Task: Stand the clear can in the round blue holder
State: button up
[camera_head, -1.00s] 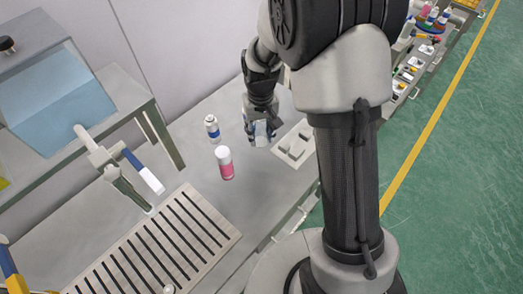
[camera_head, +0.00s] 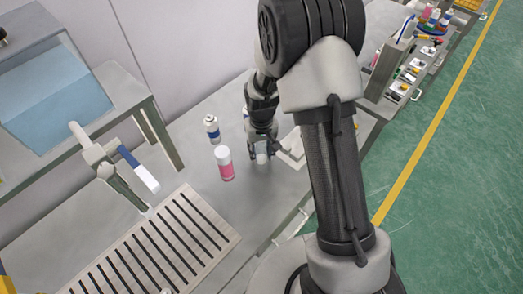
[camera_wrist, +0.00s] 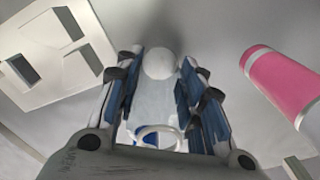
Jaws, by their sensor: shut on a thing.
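My gripper (camera_head: 262,152) is shut on the clear can, low over the grey bench. In the wrist view my gripper (camera_wrist: 155,95) has its blue-padded fingers on both sides of the clear can (camera_wrist: 153,100), whose pale rounded end points away from the palm. In the head view the can (camera_head: 262,159) shows only as a small pale end below the fingers. I cannot make out whether it touches the bench.
A pink-and-white can (camera_head: 225,165) stands close left of my gripper, and a white can with a blue band (camera_head: 212,130) stands behind it. A pale fixture plate with recesses (camera_wrist: 45,60) lies on the other side. A slotted grate (camera_head: 150,250) covers the front left.

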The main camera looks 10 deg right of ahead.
jog(key=shift+f, duration=0.25)
jog(key=o, duration=1)
jog(key=shift+r, duration=0.1)
